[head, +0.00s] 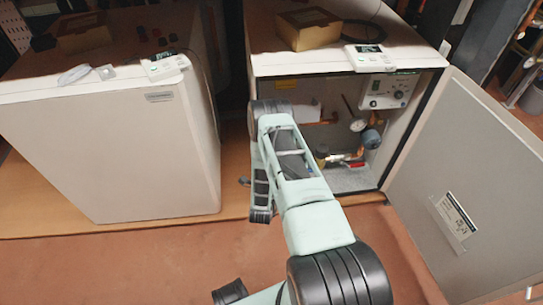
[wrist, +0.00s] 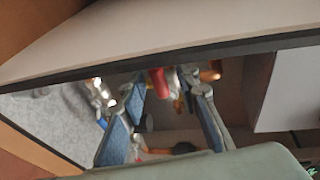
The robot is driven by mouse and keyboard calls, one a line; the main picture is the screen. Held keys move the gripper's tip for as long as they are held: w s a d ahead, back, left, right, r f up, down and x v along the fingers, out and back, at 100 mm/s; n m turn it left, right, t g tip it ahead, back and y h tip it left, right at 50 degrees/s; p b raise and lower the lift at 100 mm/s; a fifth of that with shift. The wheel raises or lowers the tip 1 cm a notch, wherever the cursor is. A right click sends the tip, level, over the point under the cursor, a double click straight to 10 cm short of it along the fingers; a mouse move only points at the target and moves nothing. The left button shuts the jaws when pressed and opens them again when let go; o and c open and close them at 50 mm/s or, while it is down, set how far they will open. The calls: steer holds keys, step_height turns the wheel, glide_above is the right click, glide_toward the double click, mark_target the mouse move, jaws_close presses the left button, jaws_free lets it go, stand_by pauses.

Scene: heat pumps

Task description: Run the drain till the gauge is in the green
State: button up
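The right heat pump (head: 300,62) stands open, and its cabinet holds pipes and valves. A small round white gauge (head: 357,125) sits inside it; its needle and any green band are too small to read. A red-handled valve (head: 355,164) is low in the cabinet. A red handle (wrist: 158,82) also shows in the wrist view, beyond and between the fingertips. My gripper (wrist: 167,92) is open, with its two fingers apart at the cabinet opening; I see no contact with the handle. In the head view my arm hides the gripper. I cannot tell which fitting is the drain.
The open door (head: 465,190) swings out to the right. A control panel (head: 388,91) and a blue round part (head: 370,138) are inside the cabinet. A closed heat pump (head: 140,140) stands left. A cardboard box (head: 308,28) lies on top. The cabinet edge (wrist: 190,55) crosses the wrist view.

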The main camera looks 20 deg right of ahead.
steer(key=v, duration=1.1)
stand_by(1.6)
